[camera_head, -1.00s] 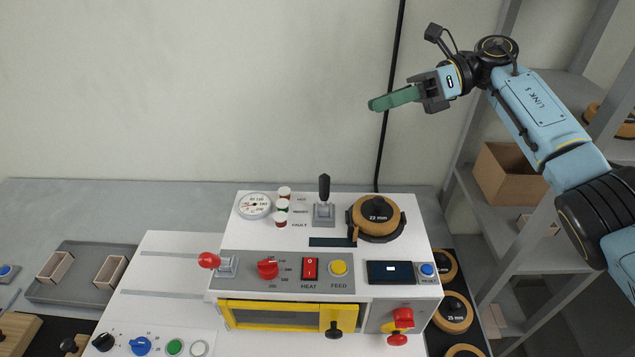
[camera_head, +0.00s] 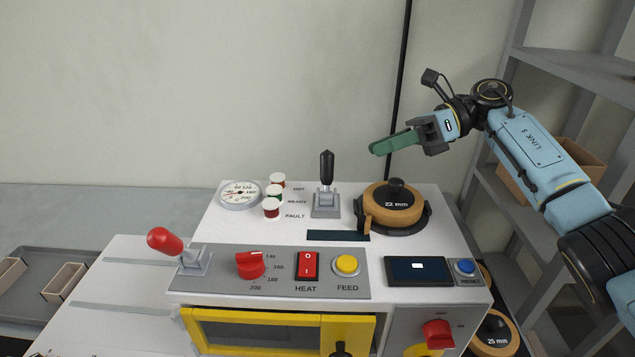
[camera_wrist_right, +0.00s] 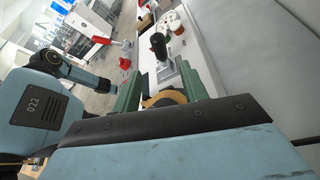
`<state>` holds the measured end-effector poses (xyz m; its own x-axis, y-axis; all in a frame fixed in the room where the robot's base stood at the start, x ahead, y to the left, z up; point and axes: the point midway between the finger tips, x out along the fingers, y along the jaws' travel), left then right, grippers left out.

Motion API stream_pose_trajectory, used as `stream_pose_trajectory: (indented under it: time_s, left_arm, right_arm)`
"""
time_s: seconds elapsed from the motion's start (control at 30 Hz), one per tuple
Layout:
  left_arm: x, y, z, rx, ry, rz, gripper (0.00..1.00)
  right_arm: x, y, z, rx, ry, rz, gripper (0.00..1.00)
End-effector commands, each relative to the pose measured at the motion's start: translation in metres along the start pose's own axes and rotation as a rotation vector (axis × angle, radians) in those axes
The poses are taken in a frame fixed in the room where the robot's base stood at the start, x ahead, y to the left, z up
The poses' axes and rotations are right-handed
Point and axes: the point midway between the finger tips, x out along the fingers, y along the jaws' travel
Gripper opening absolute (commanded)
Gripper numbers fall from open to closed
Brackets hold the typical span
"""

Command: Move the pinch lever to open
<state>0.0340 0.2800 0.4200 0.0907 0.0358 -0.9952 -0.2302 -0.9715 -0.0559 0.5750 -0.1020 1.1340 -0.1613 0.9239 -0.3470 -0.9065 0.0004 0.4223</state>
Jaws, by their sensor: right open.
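A black-handled lever (camera_head: 326,178) stands upright on a grey base at the back of the white machine top (camera_head: 300,224). A red-knobbed lever (camera_head: 167,241) leans left at the front left panel. No label says which is the pinch lever. My right gripper (camera_head: 376,150) has green fingers and hangs above and to the right of the black lever, pointing left, touching nothing. In the right wrist view its fingers (camera_wrist_right: 166,80) are apart and empty, with the black lever (camera_wrist_right: 159,46) showing beyond and between them. My left gripper is not in view.
A wooden roll holder marked 22 mm (camera_head: 393,205) sits right of the black lever, below my right gripper. A gauge (camera_head: 241,194) and red and green lamps stand left of it. Grey shelves (camera_head: 570,70) stand at right.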

Motion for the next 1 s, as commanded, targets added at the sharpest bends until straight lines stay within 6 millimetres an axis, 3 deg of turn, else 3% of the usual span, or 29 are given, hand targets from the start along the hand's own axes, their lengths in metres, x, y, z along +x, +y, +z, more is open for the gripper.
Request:
stream_pose_trajectory:
  time_s: [0.6, 0.8, 1.0]
  left_arm:
    - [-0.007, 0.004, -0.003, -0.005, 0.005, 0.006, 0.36]
    - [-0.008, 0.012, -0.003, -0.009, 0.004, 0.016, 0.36]
    - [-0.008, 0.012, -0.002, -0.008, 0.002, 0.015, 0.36]
  right_arm:
    - [0.112, 0.001, 0.0, 0.001, 0.0, 0.004, 0.43]
    - [0.128, 0.001, 0.0, 0.001, 0.0, 0.001, 0.43]
    - [0.13, 0.001, 0.0, 0.0, 0.0, 0.001, 0.43]
